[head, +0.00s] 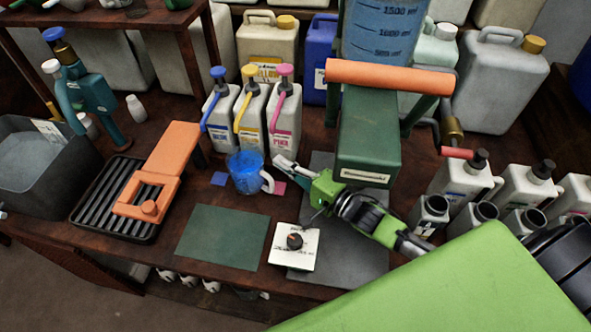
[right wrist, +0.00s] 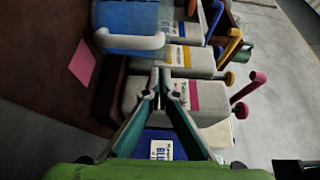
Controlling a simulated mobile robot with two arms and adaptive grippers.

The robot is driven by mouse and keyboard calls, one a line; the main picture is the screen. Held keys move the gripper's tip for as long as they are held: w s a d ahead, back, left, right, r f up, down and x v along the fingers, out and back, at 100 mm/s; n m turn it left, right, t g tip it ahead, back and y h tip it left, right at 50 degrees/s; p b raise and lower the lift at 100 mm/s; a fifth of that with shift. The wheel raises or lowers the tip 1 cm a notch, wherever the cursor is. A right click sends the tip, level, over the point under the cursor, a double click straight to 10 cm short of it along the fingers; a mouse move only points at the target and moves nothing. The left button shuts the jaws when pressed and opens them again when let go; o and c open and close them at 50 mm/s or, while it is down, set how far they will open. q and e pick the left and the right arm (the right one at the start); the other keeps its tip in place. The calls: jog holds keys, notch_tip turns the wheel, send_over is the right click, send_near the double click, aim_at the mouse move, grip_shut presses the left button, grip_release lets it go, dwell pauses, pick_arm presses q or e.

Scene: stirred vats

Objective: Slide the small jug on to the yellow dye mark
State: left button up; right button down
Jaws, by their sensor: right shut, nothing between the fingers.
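The small jug (head: 244,168) is clear blue with a white handle (head: 268,181). It stands upright on the bench in front of the dye bottles, between a blue mark (head: 219,179) and a pink mark (head: 280,188). No yellow mark shows; the jug may be covering that spot. My right gripper (head: 278,161) is shut and empty, just right of the jug. I cannot tell whether it touches the jug. In the right wrist view the jug (right wrist: 140,18) is beyond the fingertips (right wrist: 160,72), with the pink mark (right wrist: 82,62) at left. My left gripper is not in view.
Blue (head: 219,110), yellow (head: 249,113) and pink (head: 284,115) pump bottles stand close behind the jug. A green press (head: 368,135) is at right. A green mat (head: 222,236) and a white dial plate (head: 295,252) lie in front. An orange-armed device (head: 170,155) stands left.

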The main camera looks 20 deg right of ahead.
aim_at(254, 175)
jog(key=x, duration=0.2)
jog(key=shift+w+a, duration=0.15)
jog(key=shift+w, duration=0.05)
jog(key=shift+a+r, duration=0.1)
jog(key=shift+a, duration=0.1)
jog(key=shift+s+a+p, duration=0.1)
jog(key=shift+a+p, duration=0.35)
jog(key=shift+p, duration=0.05)
jog(key=shift+s+a, duration=0.1)
jog(key=shift+a, duration=0.4)
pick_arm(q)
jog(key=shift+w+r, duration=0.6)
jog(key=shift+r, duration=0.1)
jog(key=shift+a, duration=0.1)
pick_arm(e)
jog(key=shift+d, duration=0.1)
